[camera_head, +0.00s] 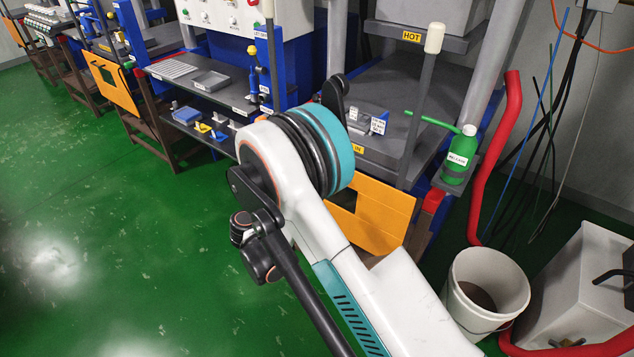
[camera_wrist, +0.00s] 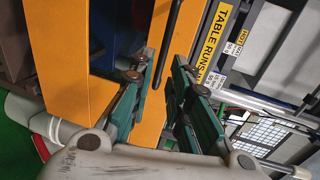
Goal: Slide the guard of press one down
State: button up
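An orange guard (camera_head: 378,208) stands low on the front of the nearest press, partly hidden behind my arm in the head view. In the wrist view, the orange guard (camera_wrist: 187,35) fills the middle behind my fingers. A thin dark bar (camera_wrist: 171,40) runs along it, like a handle. My gripper (camera_wrist: 160,66) is open, with its teal-padded fingers apart on either side of the bar. I cannot tell whether either finger touches it. My gripper is hidden behind my arm in the head view. No press number is readable.
A second orange guard (camera_head: 112,85) is on the press at the left. A green bottle (camera_head: 460,154), a red pipe (camera_head: 490,160) and a white bucket (camera_head: 487,287) stand at the right. The green floor (camera_head: 130,260) at the left is clear.

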jog(key=shift+v, duration=1.55)
